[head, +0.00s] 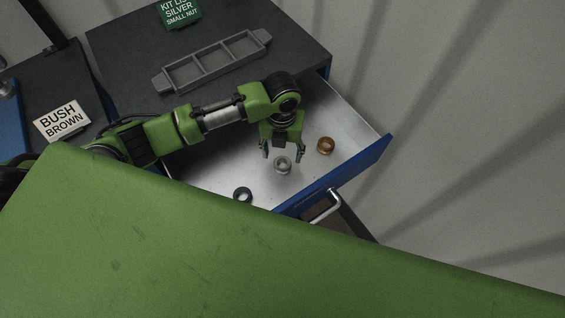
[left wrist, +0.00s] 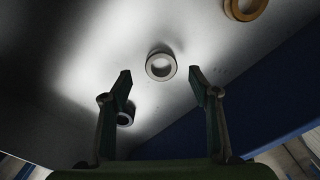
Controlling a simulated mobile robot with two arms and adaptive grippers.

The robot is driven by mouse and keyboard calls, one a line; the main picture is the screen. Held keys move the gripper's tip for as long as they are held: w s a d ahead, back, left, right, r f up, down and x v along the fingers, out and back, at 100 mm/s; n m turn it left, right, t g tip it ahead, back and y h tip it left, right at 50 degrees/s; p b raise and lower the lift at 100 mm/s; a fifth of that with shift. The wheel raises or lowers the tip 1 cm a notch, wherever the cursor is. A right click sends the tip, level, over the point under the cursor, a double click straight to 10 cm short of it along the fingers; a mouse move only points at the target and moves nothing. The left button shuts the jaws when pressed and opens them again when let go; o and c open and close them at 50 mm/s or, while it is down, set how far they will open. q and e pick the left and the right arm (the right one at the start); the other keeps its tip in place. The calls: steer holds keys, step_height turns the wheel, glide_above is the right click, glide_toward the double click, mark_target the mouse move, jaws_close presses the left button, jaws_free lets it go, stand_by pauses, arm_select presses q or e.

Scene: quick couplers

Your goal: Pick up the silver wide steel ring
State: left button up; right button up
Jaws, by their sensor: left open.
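The silver wide steel ring (head: 282,165) lies on the floor of the open drawer. In the left wrist view the silver ring (left wrist: 161,66) shows a little beyond the fingertips, midway between them. My left gripper (head: 282,155) is open and points down over the ring, with nothing held; its two fingers also frame the left wrist view (left wrist: 160,83). The ring and the fingers appear apart. My right gripper is not in view.
A brown ring (head: 326,146) lies right of the silver one, and a dark ring (head: 242,195) lies front left. The blue drawer front (head: 345,175) bounds the drawer. A grey tray (head: 212,62) stands on the cabinet top, near a green sign (head: 180,13) and a "BUSH BROWN" sign (head: 62,121).

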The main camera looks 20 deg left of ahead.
mark_target(283, 163)
arm_select(q)
step_height(283, 163, down, 4)
steer(key=shift+s+d+r+p, duration=0.1)
steer(key=shift+s+p, duration=0.05)
steer(key=shift+p, duration=0.15)
steer(key=shift+f, duration=0.3)
steer(key=c, duration=1.3)
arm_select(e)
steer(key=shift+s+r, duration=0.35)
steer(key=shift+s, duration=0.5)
arm_select(q)
steer(key=shift+r, duration=0.1)
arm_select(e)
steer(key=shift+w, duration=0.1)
